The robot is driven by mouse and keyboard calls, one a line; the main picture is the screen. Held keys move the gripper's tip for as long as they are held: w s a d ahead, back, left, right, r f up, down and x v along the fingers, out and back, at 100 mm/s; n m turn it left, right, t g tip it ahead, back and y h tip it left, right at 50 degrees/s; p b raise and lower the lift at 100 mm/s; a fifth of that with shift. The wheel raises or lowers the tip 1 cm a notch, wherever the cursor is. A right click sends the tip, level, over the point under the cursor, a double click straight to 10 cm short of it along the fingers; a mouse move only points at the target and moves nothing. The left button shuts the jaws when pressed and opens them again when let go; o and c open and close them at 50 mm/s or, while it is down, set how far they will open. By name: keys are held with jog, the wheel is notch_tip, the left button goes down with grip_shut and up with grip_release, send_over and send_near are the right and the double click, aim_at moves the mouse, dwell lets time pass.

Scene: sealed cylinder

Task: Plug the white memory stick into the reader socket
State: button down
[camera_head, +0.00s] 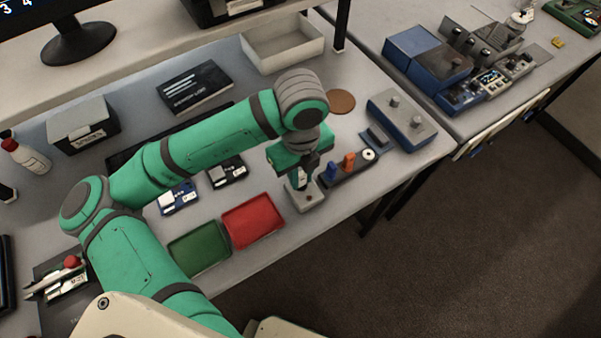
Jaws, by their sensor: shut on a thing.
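My gripper (303,182) points down over a small light-grey block (313,199) near the front edge of the desk. It is shut on a small whitish piece, seemingly the white memory stick, mostly hidden by the fingers. The piece is at or just above the block's top; I cannot tell whether it is in a slot. The block looks like the reader, but its socket is not clear from here. Just to the right, a dark holder (346,168) carries a blue stick (331,171), an orange stick (349,160) and a white round part (369,155).
Red (252,221) and green (199,248) trays lie left of the block. A brown disc (341,102) and an open beige bin (283,46) are farther back.

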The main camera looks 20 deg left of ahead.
jog(key=shift+f, duration=0.1)
jog(key=c, duration=1.5)
grip_release()
notch_tip(320, 180, up, 11)
jog(key=shift+f, duration=0.1)
